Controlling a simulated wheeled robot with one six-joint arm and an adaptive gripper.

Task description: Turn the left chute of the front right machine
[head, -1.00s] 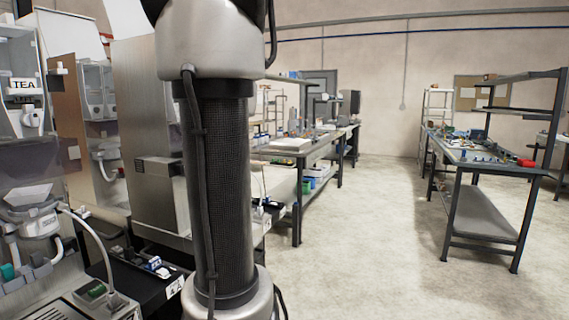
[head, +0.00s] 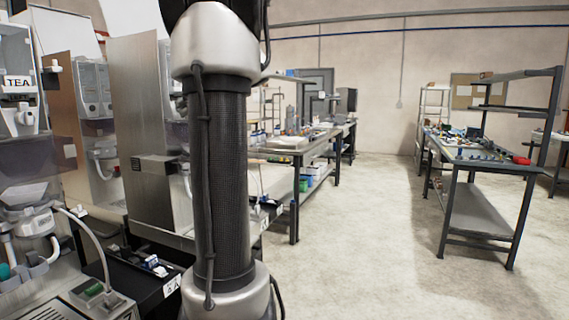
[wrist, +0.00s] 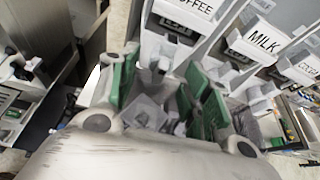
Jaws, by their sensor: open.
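In the wrist view, my gripper (wrist: 157,92) is open, with green pads on its fingers. A grey-white angular part (wrist: 147,112) shows between the fingers; I cannot tell whether it is a chute or whether the pads touch it. Past the fingers are white dispenser fronts labelled COFFEE (wrist: 187,12) and MILK (wrist: 262,40). In the head view, a machine labelled TEA (head: 18,84) stands at the left edge, with a white spout part (head: 36,222) and a pale hose below. My gripper is outside the head view. I cannot tell which machine is the front right one.
A tall steel cabinet (head: 142,130) stands beside the machine. A black tray (head: 150,278) with small items lies low in front. Workbenches stand behind (head: 296,150) and at right (head: 487,168). The floor (head: 370,240) between them is clear.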

